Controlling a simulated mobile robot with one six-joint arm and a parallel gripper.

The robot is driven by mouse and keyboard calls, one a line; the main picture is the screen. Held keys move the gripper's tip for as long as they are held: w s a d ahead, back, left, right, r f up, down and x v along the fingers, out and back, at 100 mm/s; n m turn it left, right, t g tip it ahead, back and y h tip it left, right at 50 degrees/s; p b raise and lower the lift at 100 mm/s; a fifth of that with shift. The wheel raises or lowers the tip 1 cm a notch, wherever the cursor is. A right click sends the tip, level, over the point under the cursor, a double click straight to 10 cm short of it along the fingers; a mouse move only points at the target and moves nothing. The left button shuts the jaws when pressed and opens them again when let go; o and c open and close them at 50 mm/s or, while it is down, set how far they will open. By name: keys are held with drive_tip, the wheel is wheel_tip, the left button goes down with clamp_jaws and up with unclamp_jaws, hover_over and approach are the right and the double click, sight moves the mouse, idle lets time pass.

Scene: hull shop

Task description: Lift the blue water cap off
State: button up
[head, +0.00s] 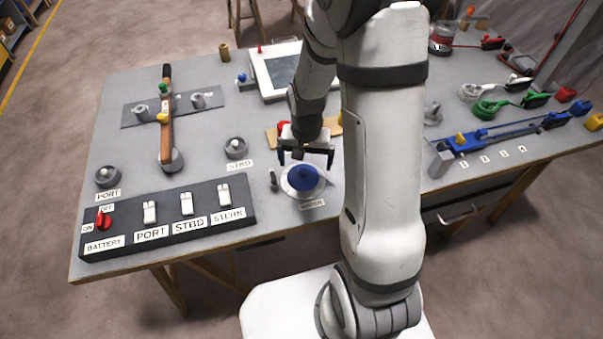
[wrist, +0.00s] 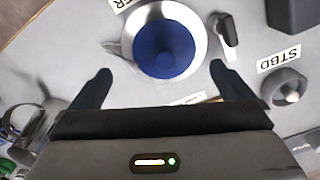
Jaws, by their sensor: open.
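The blue water cap (head: 304,177) sits on a round pale metal fitting (head: 291,190) near the front edge of the grey table, with a label behind my view reading WATER in front of it. My gripper (head: 306,162) is open and empty, just above and behind the cap in the head view. In the wrist view the cap (wrist: 164,50) lies beyond the two open fingertips (wrist: 161,72), roughly centred between them. The cap looks seated in the fitting's ring (wrist: 198,24).
A small dark-topped lever (wrist: 229,32) stands close beside the fitting. The black switch panel (head: 170,243) lies to the left, and the STBD knob (head: 236,148) is further back left. Blue clamps and cables (head: 500,135) occupy the right side.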

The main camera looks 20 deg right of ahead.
sight(303, 170)
drive_tip(key=shift+w+a+f+p, duration=0.1)
drive_tip(key=shift+a+f+p, duration=0.1)
drive_tip(key=shift+f, duration=1.1)
drive_tip(key=shift+w+a+f+p, duration=0.1)
drive_tip(key=shift+f+p, duration=0.1)
drive_tip(key=shift+f, duration=1.05)
drive_tip(key=shift+c, duration=0.2)
drive_tip(key=c, duration=0.9)
